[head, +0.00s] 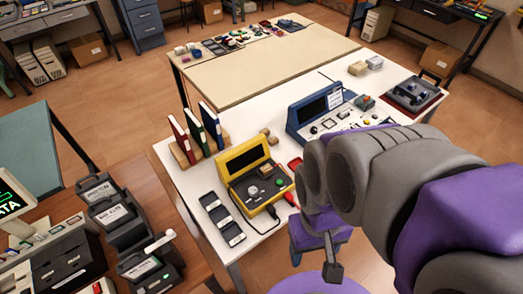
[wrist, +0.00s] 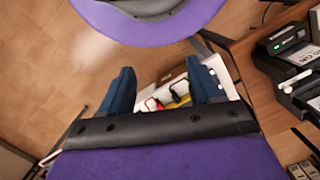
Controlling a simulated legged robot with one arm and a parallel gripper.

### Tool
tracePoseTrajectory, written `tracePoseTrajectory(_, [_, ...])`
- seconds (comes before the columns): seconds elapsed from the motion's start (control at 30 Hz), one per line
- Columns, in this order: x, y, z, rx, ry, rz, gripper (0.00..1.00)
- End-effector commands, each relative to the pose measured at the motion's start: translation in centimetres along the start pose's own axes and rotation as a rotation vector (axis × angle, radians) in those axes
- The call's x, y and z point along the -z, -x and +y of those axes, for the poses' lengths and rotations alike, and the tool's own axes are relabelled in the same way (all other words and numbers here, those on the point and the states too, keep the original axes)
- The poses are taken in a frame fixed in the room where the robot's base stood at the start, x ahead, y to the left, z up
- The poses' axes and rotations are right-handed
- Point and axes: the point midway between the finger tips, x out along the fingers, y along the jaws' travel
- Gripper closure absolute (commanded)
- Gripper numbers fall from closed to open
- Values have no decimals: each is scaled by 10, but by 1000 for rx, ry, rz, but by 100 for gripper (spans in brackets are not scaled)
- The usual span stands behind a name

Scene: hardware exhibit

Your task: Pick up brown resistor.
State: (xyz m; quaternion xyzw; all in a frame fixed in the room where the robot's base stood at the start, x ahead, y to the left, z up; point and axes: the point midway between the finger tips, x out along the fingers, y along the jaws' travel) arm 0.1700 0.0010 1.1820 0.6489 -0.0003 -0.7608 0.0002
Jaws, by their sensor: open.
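I cannot make out the brown resistor for certain in either view. A small brown piece (head: 268,135) lies behind the yellow device on the white table (head: 185,178), but it is too small to identify. A tan block (head: 357,68) sits farther back on the same table. My gripper (wrist: 160,66) is open and empty in the wrist view, its two blue fingers spread apart. The white table, with red and yellow things on it, shows beyond and between the fingers. In the head view my arm reaches in from the right and hides part of the table's front right.
A yellow device (head: 248,175), a blue device (head: 318,110), upright binders (head: 195,133) and a dark tray (head: 222,220) crowd the white table. A purple seat (wrist: 150,22) is close to my gripper. A brown desk (head: 150,210) with black machines stands at left.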

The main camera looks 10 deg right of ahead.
Motion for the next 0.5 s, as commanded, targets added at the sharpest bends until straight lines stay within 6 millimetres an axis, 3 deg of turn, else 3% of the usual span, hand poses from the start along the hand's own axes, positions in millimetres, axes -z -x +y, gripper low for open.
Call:
tracePoseTrajectory(0.27, [10,4,1,1,-42,1,38])
tracePoseTrajectory(0.37, [33,13,5,0,-131,15,38])
tracePoseTrajectory(0.5, [80,26,14,-2,-308,35,38])
